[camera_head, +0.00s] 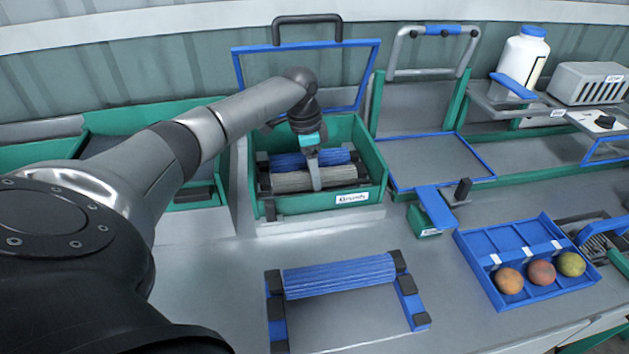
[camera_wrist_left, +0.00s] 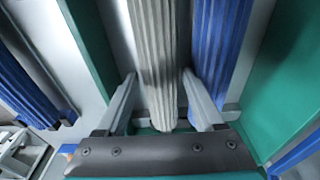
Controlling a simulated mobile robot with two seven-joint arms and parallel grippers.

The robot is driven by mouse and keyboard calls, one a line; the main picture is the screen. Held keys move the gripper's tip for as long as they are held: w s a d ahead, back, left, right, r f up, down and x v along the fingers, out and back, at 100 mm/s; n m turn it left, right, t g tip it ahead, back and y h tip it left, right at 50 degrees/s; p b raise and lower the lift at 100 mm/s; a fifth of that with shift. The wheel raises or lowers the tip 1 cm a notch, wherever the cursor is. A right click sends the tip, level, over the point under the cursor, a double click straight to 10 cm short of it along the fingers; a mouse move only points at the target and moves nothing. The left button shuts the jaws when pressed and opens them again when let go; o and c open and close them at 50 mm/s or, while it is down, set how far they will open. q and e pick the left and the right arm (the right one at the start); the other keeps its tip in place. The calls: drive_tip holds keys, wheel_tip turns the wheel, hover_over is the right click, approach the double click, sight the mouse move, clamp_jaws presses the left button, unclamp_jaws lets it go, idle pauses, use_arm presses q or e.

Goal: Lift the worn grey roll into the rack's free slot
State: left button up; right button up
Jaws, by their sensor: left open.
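The worn grey roll (camera_head: 287,182) lies in the front of the green bin (camera_head: 332,204), with a blue roll (camera_head: 291,160) behind it. My left gripper (camera_head: 316,178) is down in the bin at the grey roll. In the left wrist view, its open fingers (camera_wrist_left: 159,88) stand on either side of the grey roll (camera_wrist_left: 158,50), and the right finger is between it and the blue roll (camera_wrist_left: 215,45). The rack (camera_head: 278,308) stands on the bench in front, with a blue roll (camera_head: 338,276) in its back slot and its front slot empty. My right gripper is out of view.
A blue tray (camera_head: 481,262) with three fruits is at the right. A blue-framed lid (camera_head: 238,70) stands up behind the bin. A small green-and-blue stand (camera_head: 434,207) is right of the bin. The bench between bin and rack is clear.

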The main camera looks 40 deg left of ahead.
use_arm(q)
drive_tip(key=shift+f, duration=0.75)
drive_tip(key=shift+c, duration=0.3)
clamp_jaws()
